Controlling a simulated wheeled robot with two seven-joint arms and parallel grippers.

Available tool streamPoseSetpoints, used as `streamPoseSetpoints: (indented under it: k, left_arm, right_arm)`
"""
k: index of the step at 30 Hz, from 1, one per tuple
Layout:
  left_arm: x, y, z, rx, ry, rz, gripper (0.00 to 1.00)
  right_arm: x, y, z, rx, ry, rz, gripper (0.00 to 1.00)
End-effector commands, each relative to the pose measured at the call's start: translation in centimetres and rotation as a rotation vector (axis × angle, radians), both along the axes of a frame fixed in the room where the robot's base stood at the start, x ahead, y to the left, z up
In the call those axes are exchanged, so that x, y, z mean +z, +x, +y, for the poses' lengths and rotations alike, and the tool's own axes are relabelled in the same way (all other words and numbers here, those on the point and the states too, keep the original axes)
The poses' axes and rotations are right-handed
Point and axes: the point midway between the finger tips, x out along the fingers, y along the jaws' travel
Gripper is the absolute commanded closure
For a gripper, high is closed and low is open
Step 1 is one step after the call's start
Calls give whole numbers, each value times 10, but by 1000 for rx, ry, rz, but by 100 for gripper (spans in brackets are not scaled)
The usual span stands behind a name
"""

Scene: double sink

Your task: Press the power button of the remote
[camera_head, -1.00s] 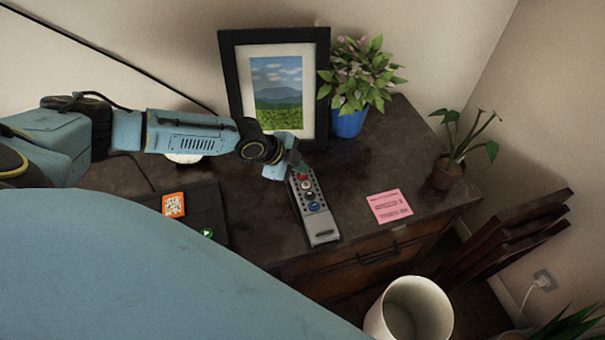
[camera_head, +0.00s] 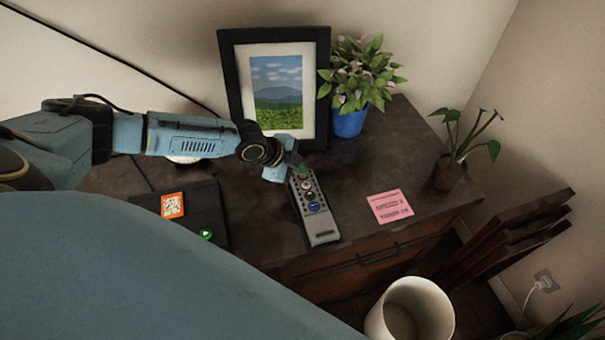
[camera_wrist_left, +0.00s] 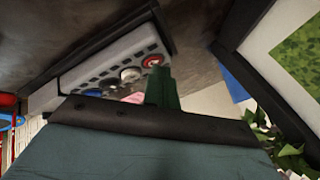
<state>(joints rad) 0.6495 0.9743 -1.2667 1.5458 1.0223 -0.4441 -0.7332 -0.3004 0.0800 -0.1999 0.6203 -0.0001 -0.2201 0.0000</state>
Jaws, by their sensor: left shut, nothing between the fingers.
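The grey remote (camera_head: 318,225) lies on the dark wooden cabinet top, its buttons facing up. It has coloured buttons, among them a blue one, and it also shows in the left wrist view (camera_wrist_left: 110,62). A red button (camera_wrist_left: 153,60) sits near its end in the left wrist view. My left gripper (camera_head: 299,170) is shut and empty at the far end of the remote. In the left wrist view its dark green fingertips (camera_wrist_left: 161,88) appear right beside the red button and partly cover it; I cannot tell whether they touch it. My right gripper is not in view.
A framed picture (camera_head: 231,85) and a plant in a blue pot (camera_head: 349,123) stand behind the remote. A pink note (camera_head: 389,206) lies to its right. A small potted plant (camera_head: 447,173) stands at the right edge. A white bin (camera_head: 440,310) is below.

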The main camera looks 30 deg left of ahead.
Motion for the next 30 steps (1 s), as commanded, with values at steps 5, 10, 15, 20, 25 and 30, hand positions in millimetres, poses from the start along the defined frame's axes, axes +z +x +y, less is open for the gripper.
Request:
streamPoseSetpoints:
  k: [5,10,15,20,25,30]
  left_arm:
    - [3,-1,0,0,1,2,100]
    - [14,-1,0,0,1,1,100]
    - [18,-1,0,0,1,1,100]
    - [17,-1,0,0,1,1,100]
    - [20,-1,0,0,1,1,100]
    - [35,-1,0,0,0,1,100]
  right_arm:
    - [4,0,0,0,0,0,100]
    - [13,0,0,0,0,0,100]
    - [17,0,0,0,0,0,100]
    - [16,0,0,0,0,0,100]
    - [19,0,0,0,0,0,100]
    - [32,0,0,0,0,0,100]
